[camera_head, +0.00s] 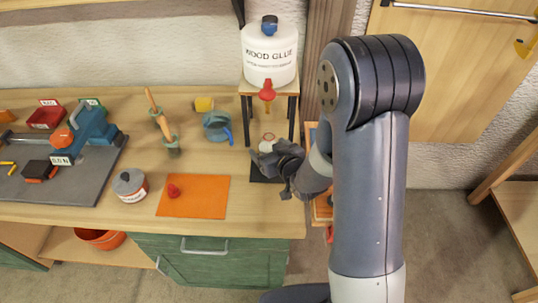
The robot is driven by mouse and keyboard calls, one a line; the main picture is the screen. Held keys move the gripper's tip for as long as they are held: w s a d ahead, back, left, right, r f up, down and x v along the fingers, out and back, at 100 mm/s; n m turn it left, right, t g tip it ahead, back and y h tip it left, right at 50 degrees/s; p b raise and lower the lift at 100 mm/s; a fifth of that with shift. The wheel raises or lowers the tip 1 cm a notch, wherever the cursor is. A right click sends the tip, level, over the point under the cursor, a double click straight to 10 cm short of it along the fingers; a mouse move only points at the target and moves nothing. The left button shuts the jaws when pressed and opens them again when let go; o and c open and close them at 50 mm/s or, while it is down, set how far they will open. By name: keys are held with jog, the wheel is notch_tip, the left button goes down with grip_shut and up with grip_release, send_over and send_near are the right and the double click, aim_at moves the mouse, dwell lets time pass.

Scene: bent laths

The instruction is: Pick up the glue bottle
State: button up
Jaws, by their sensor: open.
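The dark stand legs (247,118) rise close around my gripper. The bench front is partly clear.

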jog(key=shift+x, duration=1.2)
jog(key=shift+c, duration=0.4)
jog(key=c, duration=1.3)
jog(key=shift+o, duration=0.2)
jog(key=shift+r, duration=0.1)
